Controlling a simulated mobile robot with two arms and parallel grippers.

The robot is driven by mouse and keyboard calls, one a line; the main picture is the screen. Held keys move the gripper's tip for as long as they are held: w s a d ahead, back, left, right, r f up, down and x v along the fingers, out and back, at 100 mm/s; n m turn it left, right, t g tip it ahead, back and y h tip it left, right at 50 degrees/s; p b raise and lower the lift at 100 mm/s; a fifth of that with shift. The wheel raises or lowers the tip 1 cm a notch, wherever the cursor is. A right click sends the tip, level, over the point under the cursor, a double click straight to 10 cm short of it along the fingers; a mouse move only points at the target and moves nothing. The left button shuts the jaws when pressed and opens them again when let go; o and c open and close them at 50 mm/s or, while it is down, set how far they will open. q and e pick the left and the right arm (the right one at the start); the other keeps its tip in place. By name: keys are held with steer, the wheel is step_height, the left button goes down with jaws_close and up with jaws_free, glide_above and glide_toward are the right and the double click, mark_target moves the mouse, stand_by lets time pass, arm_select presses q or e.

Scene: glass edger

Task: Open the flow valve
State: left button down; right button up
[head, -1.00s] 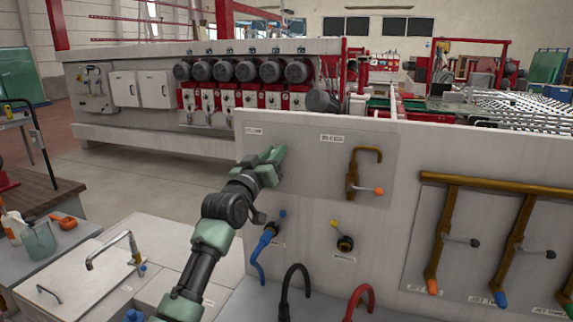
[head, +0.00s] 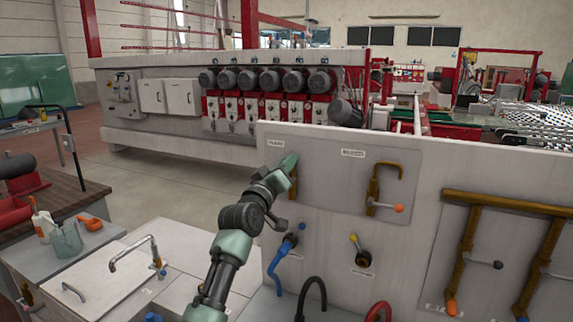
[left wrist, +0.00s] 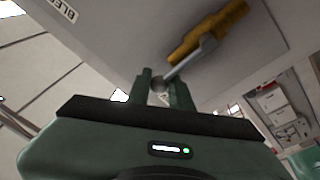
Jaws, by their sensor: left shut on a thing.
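The flow valve is a brass pipe and body (left wrist: 208,32) with a thin grey lever (left wrist: 188,62) on the white panel, below a small label (head: 275,143). In the head view only a strip of its brass (head: 293,183) shows beside my left gripper (head: 284,168), which hides the rest. In the left wrist view the left gripper (left wrist: 161,86) is shut on the round dark knob at the lever's end. The lever slants from the knob up to the brass body. My right gripper is not in view.
To the right on the panel is the bleed valve (head: 374,190) with an orange-tipped lever. Below are a blue hose fitting (head: 287,243) and a yellow-tipped valve (head: 362,254). Several larger brass valves (head: 466,250) stand further right.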

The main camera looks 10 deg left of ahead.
arm_select(q)
steer(key=shift+d+f, duration=0.1)
steer(key=shift+f, duration=0.35)
steer(key=c, duration=1.3)
jaws_free()
steer(key=shift+w+r, duration=0.1)
steer(key=shift+r, duration=0.05)
steer(key=shift+r, duration=0.1)
steer(key=b+v, duration=0.2)
steer(key=v, duration=0.6)
steer(key=shift+b, duration=0.35)
steer(key=shift+w+d, duration=0.1)
